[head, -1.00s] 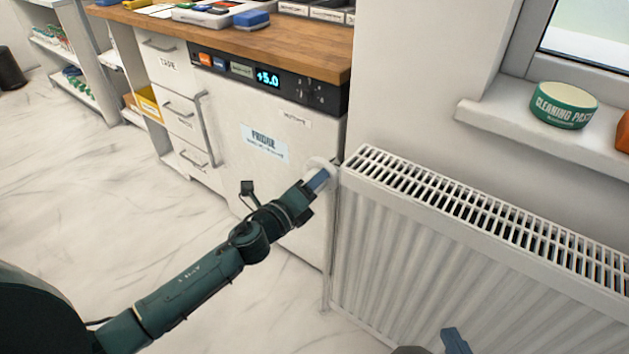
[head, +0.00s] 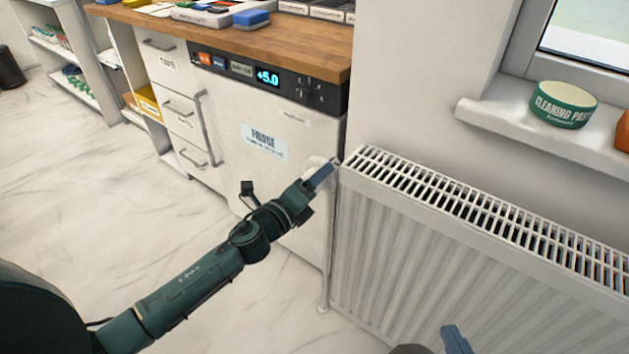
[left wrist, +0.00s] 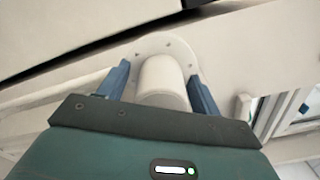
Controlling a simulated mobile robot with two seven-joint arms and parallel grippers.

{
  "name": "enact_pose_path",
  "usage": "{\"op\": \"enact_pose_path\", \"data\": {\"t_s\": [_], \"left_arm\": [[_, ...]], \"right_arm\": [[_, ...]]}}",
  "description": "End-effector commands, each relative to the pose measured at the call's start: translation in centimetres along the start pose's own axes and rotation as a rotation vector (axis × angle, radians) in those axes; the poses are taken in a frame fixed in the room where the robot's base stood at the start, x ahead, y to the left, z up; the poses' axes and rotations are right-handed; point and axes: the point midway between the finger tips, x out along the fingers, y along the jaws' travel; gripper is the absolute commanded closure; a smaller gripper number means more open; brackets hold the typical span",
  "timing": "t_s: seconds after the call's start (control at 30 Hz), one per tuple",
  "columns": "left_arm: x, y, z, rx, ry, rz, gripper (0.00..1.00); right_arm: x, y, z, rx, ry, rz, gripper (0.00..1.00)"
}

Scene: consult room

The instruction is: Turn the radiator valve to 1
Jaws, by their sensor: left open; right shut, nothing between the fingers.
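The white radiator (head: 440,262) stands at the right in the head view. Its round white valve knob (left wrist: 163,82) sits between the two blue fingers of my left gripper (left wrist: 165,92) in the left wrist view. A pale disc with small marks (left wrist: 165,45) lies behind the knob. My left gripper, also in the head view (head: 322,178), is open around the knob, with a gap visible beside the fingers. The knob is mostly hidden behind the gripper in the head view. No number on it can be read. My right gripper (head: 456,340) shows only as a blue fingertip at the bottom edge, in front of the radiator.
A white fridge (head: 250,190) with a +5.0 display stands left of the radiator, under a wooden counter (head: 200,32). A windowsill (head: 490,112) with a green tin of cleaning paste (head: 562,105) is above the radiator. The floor (head: 110,215) at left is clear.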

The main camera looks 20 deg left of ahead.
Motion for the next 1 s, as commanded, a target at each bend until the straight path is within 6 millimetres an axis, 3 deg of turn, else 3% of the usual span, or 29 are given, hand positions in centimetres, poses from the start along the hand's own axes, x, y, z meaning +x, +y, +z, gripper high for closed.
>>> {"op": "enact_pose_path", "data": {"t_s": [0.27, 0.7, 1.0], "left_arm": [[-1.1, 0.0, 0.0, 0.0, 0.0, 0.001, 0.36], [-9.8, 0.1, -0.1, -0.002, 0.001, 0.002, 0.36], [-12.9, 0.0, -0.1, 0.0, 0.0, 0.0, 0.36]], "right_arm": [[0.0, 0.0, -0.2, 0.0, 0.003, 0.0, 1.0], [-0.1, -0.1, 0.3, 0.001, -0.004, -0.001, 1.0], [0.0, -0.3, 0.8, -0.005, -0.018, -0.005, 1.0]]}}
